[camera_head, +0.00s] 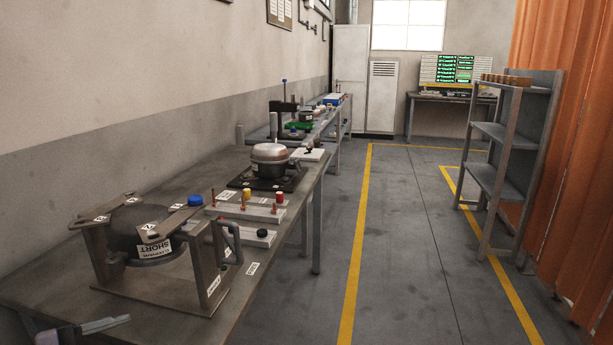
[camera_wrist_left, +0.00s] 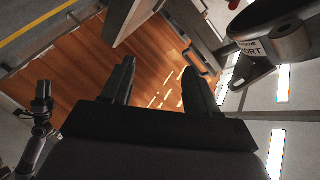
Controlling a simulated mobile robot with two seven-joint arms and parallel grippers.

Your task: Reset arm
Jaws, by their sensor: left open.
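My left gripper (camera_wrist_left: 158,85) shows in the left wrist view with two black fingers apart and nothing between them. In the head view, a grey piece at the lower left edge may be part of my left arm; I cannot tell. A metal fixture (camera_head: 205,280) stands on the near end of the workbench (camera_head: 285,260), with a dark round compressor (camera_head: 125,220) labelled SHORT in it. The fixture's labelled part (camera_wrist_left: 255,48) shows at the upper right of the left wrist view, apart from my fingers. I do not see my right gripper.
Behind the fixture are a block with coloured pegs (camera_head: 245,212) and a silver compressor (camera_head: 270,157) on a black plate. A shelf rack (camera_head: 490,172) and an orange curtain (camera_head: 570,150) stand on the right. The floor (camera_head: 405,250) between bench and rack is clear.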

